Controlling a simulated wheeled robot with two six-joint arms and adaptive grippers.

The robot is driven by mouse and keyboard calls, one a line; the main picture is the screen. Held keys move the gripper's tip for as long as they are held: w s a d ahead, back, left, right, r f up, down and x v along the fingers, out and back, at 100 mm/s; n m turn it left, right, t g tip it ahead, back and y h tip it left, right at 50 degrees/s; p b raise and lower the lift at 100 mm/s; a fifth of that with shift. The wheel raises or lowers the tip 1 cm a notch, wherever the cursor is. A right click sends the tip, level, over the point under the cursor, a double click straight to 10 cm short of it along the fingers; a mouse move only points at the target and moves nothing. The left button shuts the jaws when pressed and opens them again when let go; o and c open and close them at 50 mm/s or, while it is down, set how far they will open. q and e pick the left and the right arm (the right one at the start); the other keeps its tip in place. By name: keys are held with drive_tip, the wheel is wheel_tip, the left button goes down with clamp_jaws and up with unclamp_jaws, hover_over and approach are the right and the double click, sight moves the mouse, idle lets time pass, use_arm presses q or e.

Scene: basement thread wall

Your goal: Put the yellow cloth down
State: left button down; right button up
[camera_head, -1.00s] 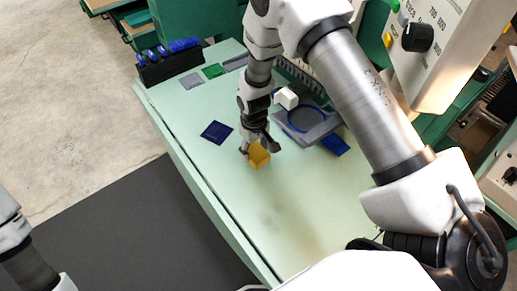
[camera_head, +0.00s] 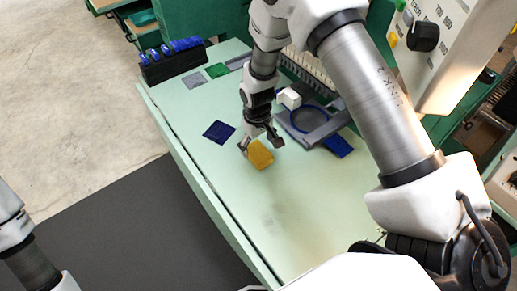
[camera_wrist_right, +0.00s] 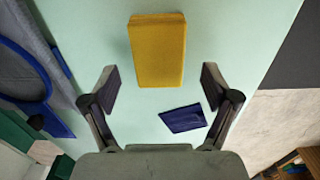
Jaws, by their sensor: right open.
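The yellow cloth (camera_head: 260,155) is a small folded block on the pale green table (camera_head: 290,215). In the right wrist view the cloth (camera_wrist_right: 157,50) lies beyond my fingertips, between their lines, apart from both. My right gripper (camera_head: 261,145) is open and just above the cloth in the head view; its spread, empty fingers also show in the right wrist view (camera_wrist_right: 158,85). Only part of my left arm shows at the lower left of the head view; its gripper is out of view.
A dark blue cloth (camera_head: 218,131) lies left of the yellow one. A grey tray with a blue ring (camera_head: 309,120), a white block (camera_head: 290,98) and a blue piece (camera_head: 338,146) are to the right. A black rack (camera_head: 172,66) stands behind. The table's front area is clear.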

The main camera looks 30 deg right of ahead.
sight(258, 152)
wheel_tip(258, 152, up, 10)
drive_tip(key=shift+b, duration=0.45)
drive_tip(key=shift+f, duration=0.1)
